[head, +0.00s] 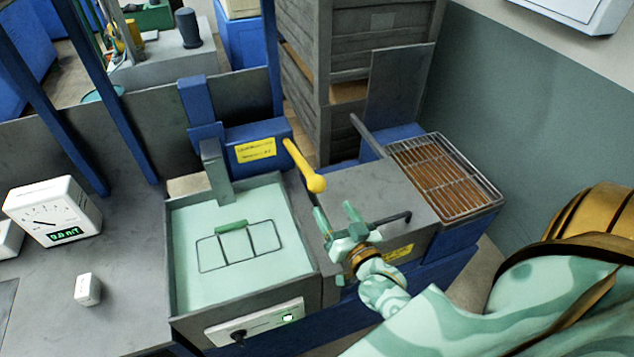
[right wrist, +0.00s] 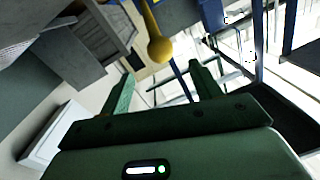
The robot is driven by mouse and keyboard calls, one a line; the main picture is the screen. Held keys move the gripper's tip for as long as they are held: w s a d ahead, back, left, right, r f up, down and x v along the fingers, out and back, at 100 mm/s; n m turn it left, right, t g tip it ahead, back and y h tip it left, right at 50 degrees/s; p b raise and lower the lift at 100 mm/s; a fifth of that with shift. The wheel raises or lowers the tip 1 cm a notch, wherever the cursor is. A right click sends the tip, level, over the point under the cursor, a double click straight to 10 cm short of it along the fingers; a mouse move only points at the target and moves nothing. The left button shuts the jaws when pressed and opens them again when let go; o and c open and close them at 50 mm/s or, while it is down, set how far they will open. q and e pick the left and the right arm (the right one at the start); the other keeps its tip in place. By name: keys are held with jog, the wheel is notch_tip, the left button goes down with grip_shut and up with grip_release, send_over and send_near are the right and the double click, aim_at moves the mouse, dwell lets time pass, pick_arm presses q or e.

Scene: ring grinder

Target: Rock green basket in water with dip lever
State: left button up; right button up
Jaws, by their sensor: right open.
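The dip lever (head: 304,166) is yellow with a round knob and slants down to the right from a blue housing (head: 258,148) behind the tank. The knob also shows in the right wrist view (right wrist: 160,50), just beyond the fingertips. The green-handled basket (head: 233,226), a dark wire frame, lies in the pale green water of the grey tank (head: 310,275). My right gripper (head: 334,220) is open and empty, a little below and right of the knob and apart from it. It also shows in the right wrist view (right wrist: 165,80). My left gripper is out of view.
A wire drain rack (head: 445,177) stands at the right on a blue stand. A panel with a black knob (head: 238,337) is on the tank's front. A white gauge (head: 53,210) and a small white box (head: 87,289) are on the left bench. Blue posts rise behind.

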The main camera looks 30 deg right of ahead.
aim_at(321, 191)
jog(key=w, duration=0.3)
jog(key=w+d, duration=0.1)
jog(key=w, duration=0.6)
jog(key=shift+w+d, duration=0.1)
jog(key=shift+d, duration=0.2)
jog(key=c, duration=1.3)
jog(key=r+p, duration=0.1)
jog(key=r, duration=0.1)
jog(key=w+r+p, duration=0.1)
jog(key=r+p, duration=0.3)
jog(key=shift+w+d, duration=0.2)
jog(key=shift+w, duration=0.15)
jog(key=shift+c, duration=0.2)
jog(key=w+r+p, duration=0.2)
jog(key=r, duration=0.1)
jog(key=w+r+p, duration=0.1)
jog(key=p, duration=0.1)
jog(key=shift+w+d+r, duration=0.15)
jog(key=shift+d+r, duration=0.1)
jog(key=shift+d, duration=0.15)
jog(key=shift+w+d+r, duration=0.1)
jog(key=shift+w+r, duration=0.25)
jog(key=shift+r, duration=0.05)
